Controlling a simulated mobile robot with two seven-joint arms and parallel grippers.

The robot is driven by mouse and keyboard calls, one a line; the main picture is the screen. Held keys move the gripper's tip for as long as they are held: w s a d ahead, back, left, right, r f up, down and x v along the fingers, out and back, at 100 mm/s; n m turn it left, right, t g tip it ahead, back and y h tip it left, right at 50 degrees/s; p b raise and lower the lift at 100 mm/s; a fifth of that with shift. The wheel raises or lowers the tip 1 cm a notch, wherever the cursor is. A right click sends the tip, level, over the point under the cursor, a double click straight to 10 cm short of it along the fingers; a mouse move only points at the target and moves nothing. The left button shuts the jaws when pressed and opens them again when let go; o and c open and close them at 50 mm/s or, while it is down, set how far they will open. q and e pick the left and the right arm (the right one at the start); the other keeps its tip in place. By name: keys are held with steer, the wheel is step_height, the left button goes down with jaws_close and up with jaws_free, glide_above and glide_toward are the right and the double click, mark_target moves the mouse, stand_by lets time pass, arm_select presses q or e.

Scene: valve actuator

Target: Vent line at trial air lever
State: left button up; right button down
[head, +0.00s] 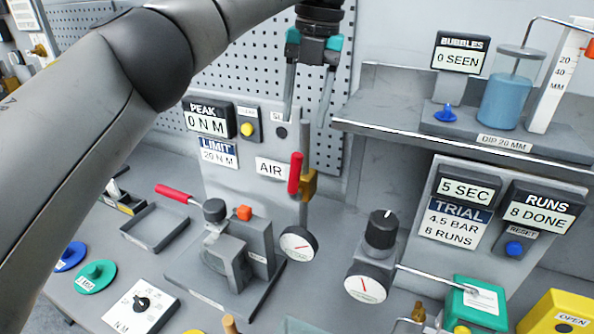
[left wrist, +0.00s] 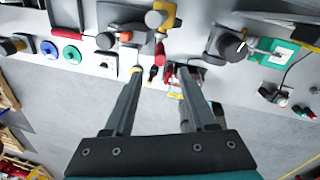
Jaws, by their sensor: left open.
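The trial air lever (head: 295,173) is a red handle standing about upright on a brass valve body (head: 308,186), beside the AIR label (head: 271,169). In the left wrist view, a red handle (left wrist: 160,54) hangs by a yellow block (left wrist: 160,14), beyond the fingertips. My left gripper (head: 305,121) is open and empty, pointing down above the lever and apart from it. Its two spread fingers also show in the left wrist view (left wrist: 158,72). A round gauge (head: 298,244) with a red needle sits below the valve. My right gripper is not in view.
A shelf (head: 450,138) with a blue dip cup (head: 507,100) juts out right of my gripper. A regulator knob (head: 381,229) and second gauge (head: 368,281) stand lower right. The TRIAL sign reads 4.5 bar, 8 runs.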

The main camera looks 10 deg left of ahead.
mark_target(293, 188)
arm_select(q)
steer(key=f, duration=0.3)
steer(key=shift+s+a+f, duration=0.2)
steer(key=shift+a+f, duration=0.05)
steer(key=shift+a, duration=0.05)
steer(key=f, duration=0.6)
steer(key=a+f+p, duration=0.1)
steer(key=f, duration=0.2)
steer(key=shift+w, duration=0.1)
steer(key=shift+a+f, duration=0.1)
steer(key=shift+f, duration=0.55)
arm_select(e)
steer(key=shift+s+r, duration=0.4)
arm_select(q)
jaws_close()
steer(key=shift+r, duration=0.1)
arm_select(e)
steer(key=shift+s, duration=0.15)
